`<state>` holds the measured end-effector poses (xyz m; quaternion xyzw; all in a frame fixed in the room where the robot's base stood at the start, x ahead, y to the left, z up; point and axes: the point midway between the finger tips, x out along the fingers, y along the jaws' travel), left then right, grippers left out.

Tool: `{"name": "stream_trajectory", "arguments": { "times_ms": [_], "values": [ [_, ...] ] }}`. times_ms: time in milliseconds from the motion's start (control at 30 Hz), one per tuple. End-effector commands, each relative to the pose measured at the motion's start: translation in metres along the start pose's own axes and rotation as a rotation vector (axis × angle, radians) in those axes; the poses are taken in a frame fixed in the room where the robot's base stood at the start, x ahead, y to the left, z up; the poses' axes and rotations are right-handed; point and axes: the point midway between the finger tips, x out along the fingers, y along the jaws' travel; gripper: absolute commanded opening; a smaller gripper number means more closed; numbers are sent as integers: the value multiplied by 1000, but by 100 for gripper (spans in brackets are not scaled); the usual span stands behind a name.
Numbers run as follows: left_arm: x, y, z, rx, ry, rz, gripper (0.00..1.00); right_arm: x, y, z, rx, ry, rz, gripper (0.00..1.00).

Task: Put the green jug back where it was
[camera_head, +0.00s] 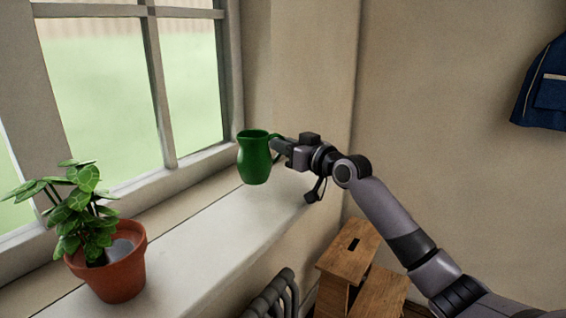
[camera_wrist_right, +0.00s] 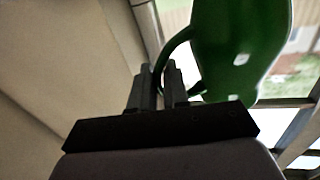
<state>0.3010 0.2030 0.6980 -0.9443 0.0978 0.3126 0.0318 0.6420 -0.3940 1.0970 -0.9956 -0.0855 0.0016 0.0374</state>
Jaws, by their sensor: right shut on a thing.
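The green jug (camera_head: 254,160) is upright at the window, over the far part of the pale windowsill (camera_head: 205,222). Whether its base touches the sill or hangs just above it, I cannot tell. My right gripper (camera_head: 280,146) comes in from the right and is shut on the jug's handle. In the right wrist view the jug (camera_wrist_right: 240,45) fills the upper right, and its curved handle passes between the fingers of my right gripper (camera_wrist_right: 160,88).
A potted plant in a terracotta pot (camera_head: 113,272) stands on the near left of the sill. The sill between pot and jug is clear. A blue garment (camera_head: 545,88) hangs at the right.

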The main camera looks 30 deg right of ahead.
Motion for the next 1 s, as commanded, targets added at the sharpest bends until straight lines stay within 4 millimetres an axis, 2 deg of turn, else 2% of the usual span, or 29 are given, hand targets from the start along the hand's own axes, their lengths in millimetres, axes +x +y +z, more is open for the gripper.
{"name": "stream_trajectory", "arguments": {
  "times_ms": [333, 733, 767, 833, 1000],
  "values": [
    [2, 0, 2, 0, 0, 0, 43, 0, 3, 40, 3, 1, 0, 0],
    [4, 0, 6, 0, 1, 0, 43, 0, 4, 46, 1, 3, 1, 0],
    [4, 0, 5, 0, 1, 0, 43, 0, 4, 47, 0, -1, 1, 19],
    [4, 0, 4, 0, 1, 0, 43, 0, 4, 46, 0, -1, 1, 41],
    [4, 0, 4, 0, 1, 0, 43, 0, 4, 46, 0, -2, 1, 41]
  ]
}}
